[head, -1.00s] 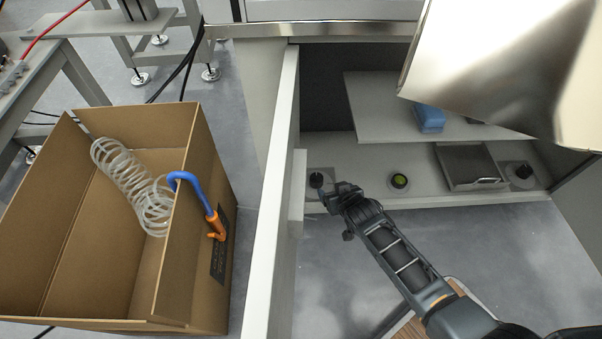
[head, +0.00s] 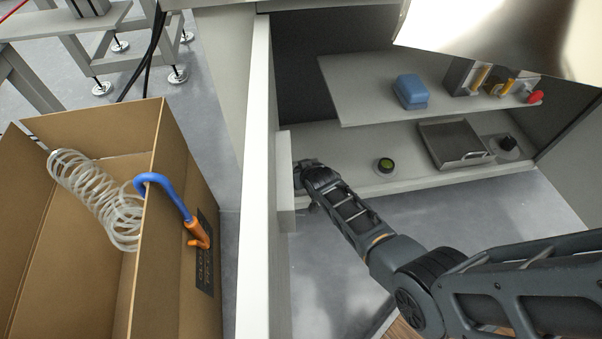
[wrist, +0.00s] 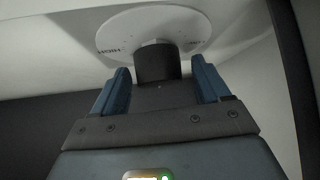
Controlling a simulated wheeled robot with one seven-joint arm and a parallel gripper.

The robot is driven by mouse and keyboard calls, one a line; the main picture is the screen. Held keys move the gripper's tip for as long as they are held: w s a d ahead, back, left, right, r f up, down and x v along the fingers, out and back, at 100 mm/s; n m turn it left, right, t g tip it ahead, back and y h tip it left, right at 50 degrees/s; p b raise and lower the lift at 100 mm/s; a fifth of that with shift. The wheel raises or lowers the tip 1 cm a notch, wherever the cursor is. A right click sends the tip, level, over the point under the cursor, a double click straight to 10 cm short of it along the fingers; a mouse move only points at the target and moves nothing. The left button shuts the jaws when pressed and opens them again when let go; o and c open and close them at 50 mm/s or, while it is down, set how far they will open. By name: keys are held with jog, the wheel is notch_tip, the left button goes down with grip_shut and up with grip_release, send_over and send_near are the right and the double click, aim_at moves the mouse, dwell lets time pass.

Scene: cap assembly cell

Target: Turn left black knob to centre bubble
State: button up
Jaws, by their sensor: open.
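The left black knob (wrist: 157,65) stands on a white printed disc (wrist: 118,36) in the wrist view. My gripper (wrist: 160,70) is open, with its two blue fingers on either side of the knob. A gap shows on each side, and I cannot tell how deep the knob sits between them. In the head view my gripper (head: 303,174) is at the left end of the cabinet floor, and the left knob is hidden there. The round bubble level (head: 385,165), green in a black ring, sits to the right. The bubble's position is too small to tell.
The right black knob (head: 508,143) stands beside a metal tray (head: 455,142). The open cabinet door (head: 256,190) is close left of my gripper. A shelf (head: 350,85) with a blue block (head: 411,91) lies above. A cardboard box (head: 180,200) stands outside, left.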

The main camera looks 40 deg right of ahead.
jog(key=shift+c, duration=0.4)
jog(key=c, duration=1)
jog(key=shift+o, duration=0.2)
jog(key=shift+s+d+n+y, duration=0.1)
jog(key=shift+n+y, duration=0.4)
jog(key=shift+n, duration=0.1)
jog(key=shift+d+n+t+y, duration=0.1)
jog(key=shift+n+t+y, duration=0.3)
jog(key=shift+n+y, duration=1.55)
jog(key=shift+n+g+y, duration=0.3)
jog(key=shift+n+y, duration=0.5)
jog(key=shift+n, duration=0.6)
jog(key=shift+n+g+y, duration=0.3)
jog(key=shift+n+y, duration=0.45)
jog(key=shift+n, duration=0.6)
jog(key=o, duration=1)
jog(key=shift+o, duration=0.2)
